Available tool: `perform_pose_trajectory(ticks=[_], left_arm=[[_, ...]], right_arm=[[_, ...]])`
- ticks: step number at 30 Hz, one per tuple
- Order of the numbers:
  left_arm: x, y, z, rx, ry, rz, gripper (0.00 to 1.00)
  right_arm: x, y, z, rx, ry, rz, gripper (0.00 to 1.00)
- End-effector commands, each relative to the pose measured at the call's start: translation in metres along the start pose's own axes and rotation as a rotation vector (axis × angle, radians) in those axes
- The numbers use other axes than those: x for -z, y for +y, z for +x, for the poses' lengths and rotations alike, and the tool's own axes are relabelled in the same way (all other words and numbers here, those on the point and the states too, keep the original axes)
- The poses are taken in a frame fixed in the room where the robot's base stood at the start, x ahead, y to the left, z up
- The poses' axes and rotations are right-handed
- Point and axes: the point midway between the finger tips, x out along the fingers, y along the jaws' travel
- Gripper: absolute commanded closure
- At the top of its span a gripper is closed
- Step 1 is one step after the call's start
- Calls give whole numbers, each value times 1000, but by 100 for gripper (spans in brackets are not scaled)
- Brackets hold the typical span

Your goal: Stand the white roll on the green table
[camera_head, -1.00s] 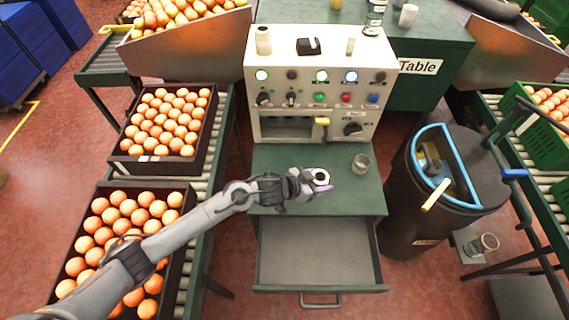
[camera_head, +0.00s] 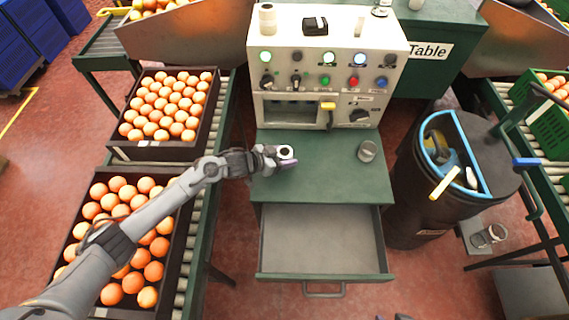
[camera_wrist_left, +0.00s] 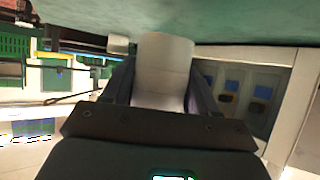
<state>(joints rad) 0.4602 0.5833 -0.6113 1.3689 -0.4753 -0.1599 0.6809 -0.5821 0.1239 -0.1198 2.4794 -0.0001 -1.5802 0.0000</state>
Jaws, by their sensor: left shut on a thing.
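The white roll (camera_head: 286,152) is in my left gripper (camera_head: 284,157), which is shut on it. In the head view its round end with a dark hole faces up. The left wrist view shows the roll (camera_wrist_left: 163,68) between the two fingers. The gripper is over the left part of the green tabletop (camera_head: 325,185) in front of the control machine. Whether the roll touches this surface cannot be told. A green table with a "Table" sign (camera_head: 430,52) stands behind, to the right. Small dark shapes at the bottom edge may be part of my right gripper.
An open, empty drawer (camera_head: 325,240) juts out below. The control machine (camera_head: 325,75) rises behind, with small items on top. A dark bin (camera_head: 415,205) is right; orange crates (camera_head: 192,135) are left.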

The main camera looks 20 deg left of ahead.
Motion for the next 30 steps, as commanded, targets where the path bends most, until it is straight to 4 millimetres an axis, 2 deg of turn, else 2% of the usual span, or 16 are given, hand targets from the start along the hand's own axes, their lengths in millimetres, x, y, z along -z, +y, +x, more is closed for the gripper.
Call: perform_pose_trajectory(ticks=[11,25,26,30], left_arm=[[-34,0,18,0,-1,0,72],[-39,0,21,0,0,0,72],[-38,0,21,0,0,1,37],[-38,0,21,0,0,0,16]], right_arm=[[-4,-2,17,6,4,7,57],[-4,-2,18,4,4,5,57],[-4,-2,18,3,4,4,57],[-4,-1,18,0,3,0,57]])
